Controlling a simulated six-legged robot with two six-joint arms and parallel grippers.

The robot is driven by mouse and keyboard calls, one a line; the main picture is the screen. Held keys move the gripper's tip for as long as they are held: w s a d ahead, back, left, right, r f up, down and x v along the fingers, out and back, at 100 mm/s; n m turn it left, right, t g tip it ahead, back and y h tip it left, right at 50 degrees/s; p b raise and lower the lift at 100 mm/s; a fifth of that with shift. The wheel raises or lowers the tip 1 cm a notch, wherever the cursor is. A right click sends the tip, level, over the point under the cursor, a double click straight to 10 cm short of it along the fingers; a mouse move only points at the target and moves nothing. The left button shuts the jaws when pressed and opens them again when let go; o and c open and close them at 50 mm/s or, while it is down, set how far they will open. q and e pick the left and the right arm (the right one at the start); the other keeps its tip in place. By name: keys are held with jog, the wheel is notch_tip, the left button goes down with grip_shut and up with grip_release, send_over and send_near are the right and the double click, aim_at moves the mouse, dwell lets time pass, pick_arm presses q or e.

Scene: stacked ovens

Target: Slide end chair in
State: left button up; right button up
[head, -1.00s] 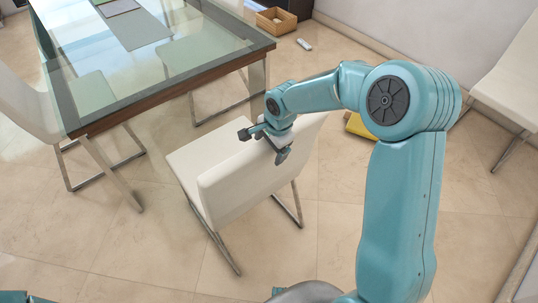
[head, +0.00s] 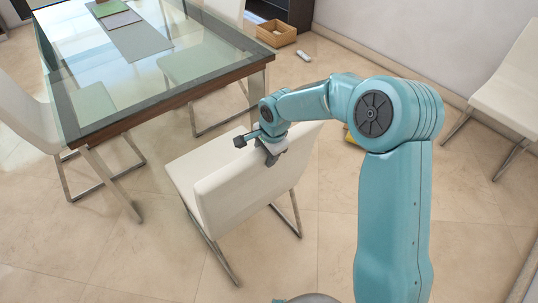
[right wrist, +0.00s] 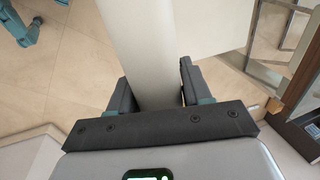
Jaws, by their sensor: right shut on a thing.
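The white end chair (head: 240,185) with metal sled legs stands at the near end of the glass-topped table (head: 150,98). Its seat faces the table and there is a gap between them. My right gripper (head: 265,148) is shut on the top edge of the chair's backrest. In the right wrist view the backrest edge (right wrist: 150,55) runs between the two fingers (right wrist: 156,92). The fingers hide a small part of the backrest. My left gripper is not in view.
Another white chair (head: 510,85) is by the right wall. A wooden box (head: 276,33) and a small white item (head: 304,56) lie on the floor behind.

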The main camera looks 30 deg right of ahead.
jog(key=shift+w+a+f, duration=0.1)
jog(key=shift+w, duration=0.5)
jog(key=shift+w+a+f, duration=0.1)
jog(key=shift+w, duration=0.45)
jog(key=shift+w+r+p, duration=0.15)
jog(key=shift+w+p, duration=0.3)
jog(key=shift+w, duration=0.65)
jog(key=shift+w+a+p, duration=0.2)
jog(key=shift+w+p, duration=0.25)
jog(key=shift+w, duration=1.05)
jog(key=w+p, duration=0.5)
jog(key=w, duration=0.4)
jog(key=shift+a, duration=0.3)
jog(key=shift+w, duration=0.1)
